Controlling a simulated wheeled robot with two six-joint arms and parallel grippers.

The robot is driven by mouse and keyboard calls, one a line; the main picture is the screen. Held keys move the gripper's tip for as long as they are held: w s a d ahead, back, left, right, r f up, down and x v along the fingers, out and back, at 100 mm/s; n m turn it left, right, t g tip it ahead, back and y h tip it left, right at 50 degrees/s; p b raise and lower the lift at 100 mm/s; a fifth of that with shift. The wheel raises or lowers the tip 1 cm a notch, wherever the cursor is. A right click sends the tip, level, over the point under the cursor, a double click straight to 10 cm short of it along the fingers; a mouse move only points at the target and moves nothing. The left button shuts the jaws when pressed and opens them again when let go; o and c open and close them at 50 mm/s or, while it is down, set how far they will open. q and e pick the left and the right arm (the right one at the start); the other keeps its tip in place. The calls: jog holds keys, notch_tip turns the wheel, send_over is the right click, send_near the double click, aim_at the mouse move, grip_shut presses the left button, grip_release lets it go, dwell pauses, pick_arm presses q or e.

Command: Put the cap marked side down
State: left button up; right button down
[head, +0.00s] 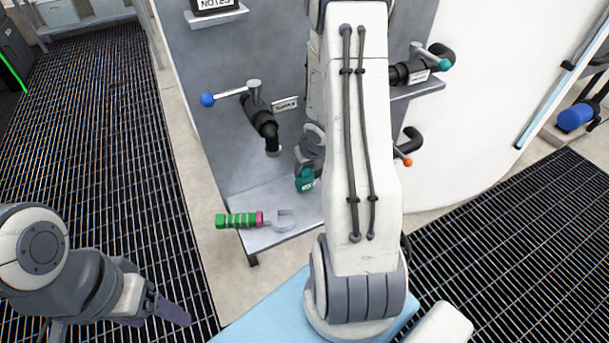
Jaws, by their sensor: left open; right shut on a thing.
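A teal cap (304,179) with a small pale mark on its right side is over the low grey shelf, by the panel. My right gripper (308,163) is shut on it from above, partly hidden behind my own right arm. I cannot tell which way the cap's marked side faces. My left gripper (170,311) is open and empty at the lower left, over the dark grating and well away from the cap.
A green-handled wrench (243,219) lies on the front of the grey shelf (262,238). Above it, a black pipe outlet with a blue-knobbed valve (208,99) juts from the panel. Teal-knobbed (445,64) and orange-knobbed (407,162) valves stand right of my arm.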

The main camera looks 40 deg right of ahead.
pick_arm(q)
jog(key=shift+f, duration=0.4)
pick_arm(e)
jog(key=shift+f, duration=0.45)
jog(key=shift+f, duration=0.15)
pick_arm(q)
jog(key=shift+f, duration=0.15)
pick_arm(e)
jog(key=c, duration=0.5)
grip_release()
jog(key=shift+r, duration=0.35)
pick_arm(q)
notch_tip(320, 180, up, 8)
jog(key=p, duration=0.8)
jog(key=shift+r, duration=0.25)
pick_arm(e)
jog(key=v, duration=1.1)
jog(key=shift+s+r, duration=0.2)
jog(key=shift+r, duration=0.1)
